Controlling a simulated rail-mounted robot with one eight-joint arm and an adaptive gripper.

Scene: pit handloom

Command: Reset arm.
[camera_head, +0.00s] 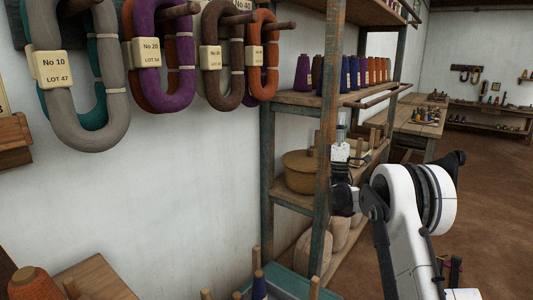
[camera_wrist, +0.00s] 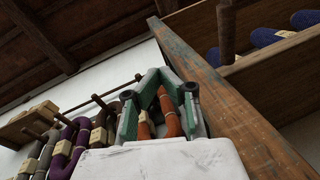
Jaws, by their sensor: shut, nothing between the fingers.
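My gripper (camera_head: 342,118) points upward in front of the shelf rack's post in the head view, raised on my white arm. It is shut and empty. In the wrist view my gripper (camera_wrist: 160,76) shows its green and grey fingers, with orange yarn visible behind them. The wooden shelf rack (camera_head: 326,110) stands close behind and beside the gripper in the head view. I cannot tell the exact gap between the gripper and the rack post.
Yarn hanks hang on wall pegs at left, including a grey hank (camera_head: 61,90) and a purple hank (camera_head: 180,80). The rack holds several thread cones (camera_head: 354,73) and a round basket (camera_head: 301,171). Brown floor (camera_head: 490,215) is open at right.

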